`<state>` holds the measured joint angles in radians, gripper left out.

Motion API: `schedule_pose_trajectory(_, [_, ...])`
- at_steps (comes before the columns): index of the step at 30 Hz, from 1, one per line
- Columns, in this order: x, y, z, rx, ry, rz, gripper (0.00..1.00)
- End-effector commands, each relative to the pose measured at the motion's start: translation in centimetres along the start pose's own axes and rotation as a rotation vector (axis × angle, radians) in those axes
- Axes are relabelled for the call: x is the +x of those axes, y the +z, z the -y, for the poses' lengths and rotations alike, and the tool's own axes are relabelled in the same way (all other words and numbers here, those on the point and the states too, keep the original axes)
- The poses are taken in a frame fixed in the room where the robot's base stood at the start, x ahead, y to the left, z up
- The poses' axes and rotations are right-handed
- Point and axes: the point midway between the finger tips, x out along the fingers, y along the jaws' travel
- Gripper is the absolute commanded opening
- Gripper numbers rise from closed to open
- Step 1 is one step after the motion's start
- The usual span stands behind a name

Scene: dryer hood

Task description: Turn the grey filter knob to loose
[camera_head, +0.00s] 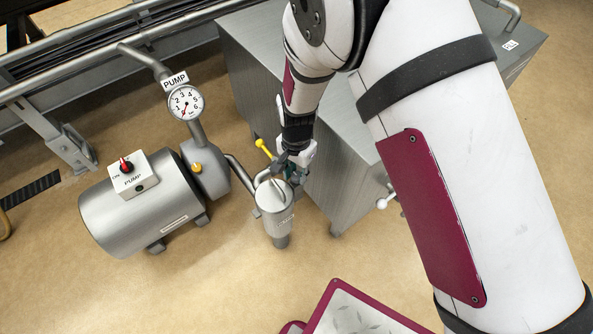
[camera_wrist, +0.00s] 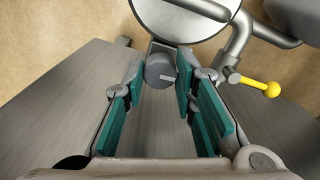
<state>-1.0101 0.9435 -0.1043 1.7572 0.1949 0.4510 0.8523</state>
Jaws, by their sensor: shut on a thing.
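The grey filter knob (camera_wrist: 159,70) shows in the wrist view on the near side of the filter canister, with a pale pointer line towards the right. My gripper (camera_wrist: 160,76) has its teal-padded fingers on both sides of the knob and is shut on it. In the head view, my gripper (camera_head: 296,166) is at the right of the filter canister (camera_head: 277,222), near its top. The knob is hidden there by my gripper. The canister's round top also shows in the wrist view (camera_wrist: 178,18). I cannot read any marks around the knob.
A yellow-handled valve (camera_head: 264,149) is on the pipe close to my gripper. The pump (camera_head: 150,205) with its red-and-black switch and a gauge (camera_head: 186,103) stand left. A grey metal cabinet (camera_head: 340,160) is right behind my gripper. Open floor lies in front of the canister.

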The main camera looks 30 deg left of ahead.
Motion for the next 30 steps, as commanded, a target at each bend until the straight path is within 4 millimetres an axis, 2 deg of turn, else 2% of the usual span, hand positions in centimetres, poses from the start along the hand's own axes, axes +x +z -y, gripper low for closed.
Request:
schedule_pose_trajectory(8, [-0.09,0.00,0.01,-0.183,-0.001,0.000,0.00])
schedule_pose_trajectory(30, [-0.05,-0.05,-0.03,-0.884,-0.001,0.000,0.00])
